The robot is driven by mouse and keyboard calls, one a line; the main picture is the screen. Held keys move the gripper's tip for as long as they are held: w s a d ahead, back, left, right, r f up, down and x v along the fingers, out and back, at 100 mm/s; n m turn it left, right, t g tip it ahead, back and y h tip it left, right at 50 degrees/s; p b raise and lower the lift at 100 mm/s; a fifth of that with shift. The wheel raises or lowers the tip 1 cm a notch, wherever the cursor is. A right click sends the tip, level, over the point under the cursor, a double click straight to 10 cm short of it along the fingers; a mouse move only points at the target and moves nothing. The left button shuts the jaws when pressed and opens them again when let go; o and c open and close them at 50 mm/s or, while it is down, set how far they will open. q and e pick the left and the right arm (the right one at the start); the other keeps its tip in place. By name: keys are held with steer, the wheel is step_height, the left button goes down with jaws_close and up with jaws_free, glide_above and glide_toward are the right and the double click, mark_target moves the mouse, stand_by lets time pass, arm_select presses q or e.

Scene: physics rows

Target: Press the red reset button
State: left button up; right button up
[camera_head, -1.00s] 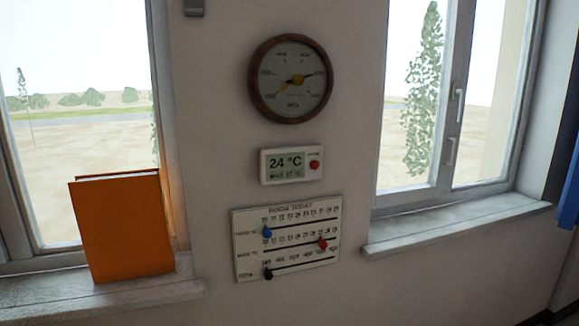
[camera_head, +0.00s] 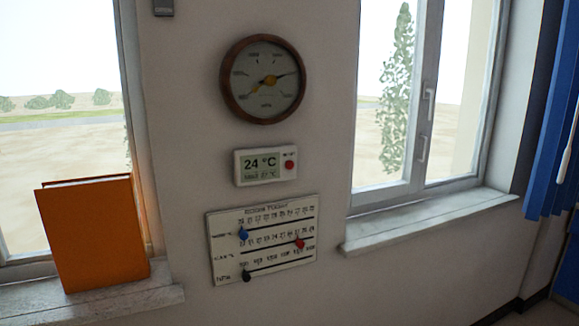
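The red reset button (camera_head: 289,165) is a small round button on the right side of a white wall thermometer unit (camera_head: 240,180). The unit's display (camera_head: 261,165) reads 24 °C, with a smaller line below it that is hard to read. The unit hangs on the wall between two windows, under a round dial and above a slider board. Nothing covers the button. Neither of my grippers is in view.
A round wooden-rimmed dial (camera_head: 264,106) hangs above. A white slider board (camera_head: 228,270) with blue, red and black knobs is below. An orange book (camera_head: 95,235) stands on the left sill (camera_head: 165,297). The right sill (camera_head: 430,222) is bare. A blue curtain (camera_head: 548,130) hangs far right.

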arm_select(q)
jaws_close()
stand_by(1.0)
